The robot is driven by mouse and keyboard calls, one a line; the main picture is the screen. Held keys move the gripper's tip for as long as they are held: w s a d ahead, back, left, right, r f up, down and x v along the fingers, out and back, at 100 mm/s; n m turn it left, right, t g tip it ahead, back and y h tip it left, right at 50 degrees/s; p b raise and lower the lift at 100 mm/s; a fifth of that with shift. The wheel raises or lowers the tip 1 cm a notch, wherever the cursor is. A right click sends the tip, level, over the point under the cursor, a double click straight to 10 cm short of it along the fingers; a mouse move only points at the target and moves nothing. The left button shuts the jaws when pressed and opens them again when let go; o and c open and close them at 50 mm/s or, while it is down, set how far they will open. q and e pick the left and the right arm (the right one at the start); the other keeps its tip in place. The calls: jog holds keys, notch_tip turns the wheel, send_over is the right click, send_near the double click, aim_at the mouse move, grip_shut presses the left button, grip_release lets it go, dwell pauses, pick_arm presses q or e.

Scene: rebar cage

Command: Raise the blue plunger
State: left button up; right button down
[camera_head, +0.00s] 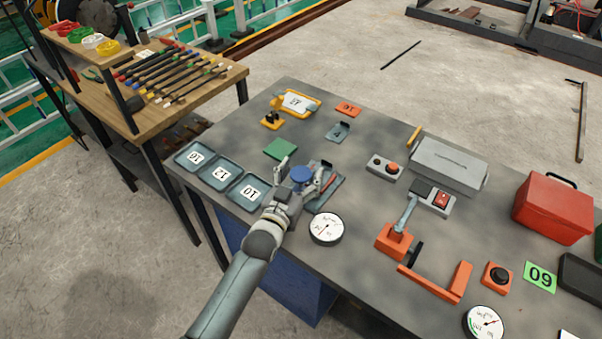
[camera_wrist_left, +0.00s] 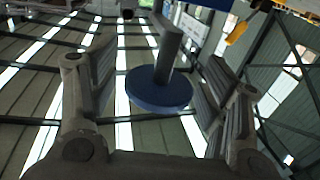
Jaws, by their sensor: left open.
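The blue plunger (camera_head: 301,174) has a round blue head and stands on the table near its front-left part, on a grey base (camera_head: 328,200). In the left wrist view its blue disc (camera_wrist_left: 160,90) and grey stem (camera_wrist_left: 169,46) show between my fingers. My left gripper (camera_head: 303,183) reaches in from the lower left and is open. Its two fingers stand on either side of the plunger, with visible gaps to the disc in the wrist view. The gripper and wrist hide part of the base and lower plunger. My right gripper is not in view.
A dial gauge (camera_head: 326,228) lies close to the right of my left wrist. Numbered trays (camera_head: 249,192) are to the left, and a green block (camera_head: 280,148) is behind. An orange clamp (camera_head: 397,241) and red box (camera_head: 553,208) stand further right.

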pick_arm(q)
jog(key=c, duration=1.5)
jog(key=shift+r+p, duration=0.8)
jog(key=shift+r, duration=0.2)
jog(key=o, duration=1.5)
jog(key=shift+f, duration=0.1)
